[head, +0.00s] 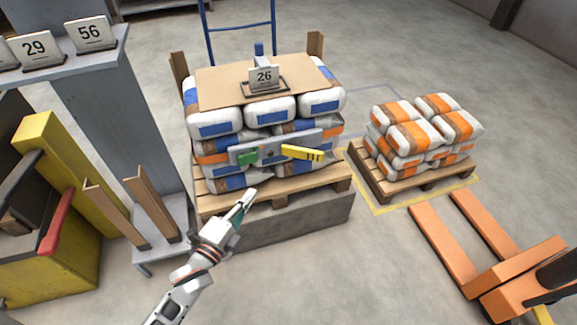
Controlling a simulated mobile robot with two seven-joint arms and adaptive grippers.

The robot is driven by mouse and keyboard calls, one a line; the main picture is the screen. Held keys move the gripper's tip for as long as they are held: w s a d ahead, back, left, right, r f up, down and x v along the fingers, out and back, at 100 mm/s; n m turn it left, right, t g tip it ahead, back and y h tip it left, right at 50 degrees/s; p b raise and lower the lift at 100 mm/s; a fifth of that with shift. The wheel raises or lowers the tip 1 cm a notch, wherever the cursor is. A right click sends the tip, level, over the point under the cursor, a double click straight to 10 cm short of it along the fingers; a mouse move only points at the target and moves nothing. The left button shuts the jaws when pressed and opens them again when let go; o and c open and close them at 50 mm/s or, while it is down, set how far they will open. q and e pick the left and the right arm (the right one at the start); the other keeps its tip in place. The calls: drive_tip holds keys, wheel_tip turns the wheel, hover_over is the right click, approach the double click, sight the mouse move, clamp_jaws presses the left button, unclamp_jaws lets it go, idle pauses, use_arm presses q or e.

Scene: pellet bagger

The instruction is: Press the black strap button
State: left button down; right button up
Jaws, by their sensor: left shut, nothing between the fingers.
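A grey control panel (290,140) stands in front of the stacked bags on the middle pallet. It carries a green part (248,158) at its left and a yellow lever-like piece (302,153) at its right. A small dark spot (269,153) lies between them; it is too small to tell whether it is the black strap button. My left gripper (249,196) is shut and empty, pointing up toward the panel. In the picture its tips lie below the green part, apart from the panel. My right gripper is not in view.
White bags with blue and orange bands sit on the middle pallet (335,180), topped by a cardboard sheet (225,85) and a "26" sign (264,77). A grey post, wooden boards and a yellow machine (50,265) stand left. An orange pallet jack (515,275) stands right.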

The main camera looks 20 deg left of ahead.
use_arm(q)
drive_tip(key=shift+w+d+f+m, duration=0.25)
drive_tip(key=shift+w+d+m, duration=0.15)
drive_tip(key=shift+w+m, duration=0.1)
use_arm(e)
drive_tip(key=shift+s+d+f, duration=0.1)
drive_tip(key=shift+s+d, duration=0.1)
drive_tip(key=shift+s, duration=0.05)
use_arm(q)
drive_tip(key=b, duration=0.2)
approach(270, 154)
drive_tip(key=w+d, duration=0.3)
drive_tip(key=d, duration=0.1)
drive_tip(key=w, duration=0.1)
drive_tip(key=w+a, duration=0.1)
drive_tip(key=w, duration=0.1)
drive_tip(key=shift+w+a+f+b, duration=0.2)
drive_tip(key=shift+a+f+b, duration=0.1)
drive_tip(key=shift+a, duration=0.1)
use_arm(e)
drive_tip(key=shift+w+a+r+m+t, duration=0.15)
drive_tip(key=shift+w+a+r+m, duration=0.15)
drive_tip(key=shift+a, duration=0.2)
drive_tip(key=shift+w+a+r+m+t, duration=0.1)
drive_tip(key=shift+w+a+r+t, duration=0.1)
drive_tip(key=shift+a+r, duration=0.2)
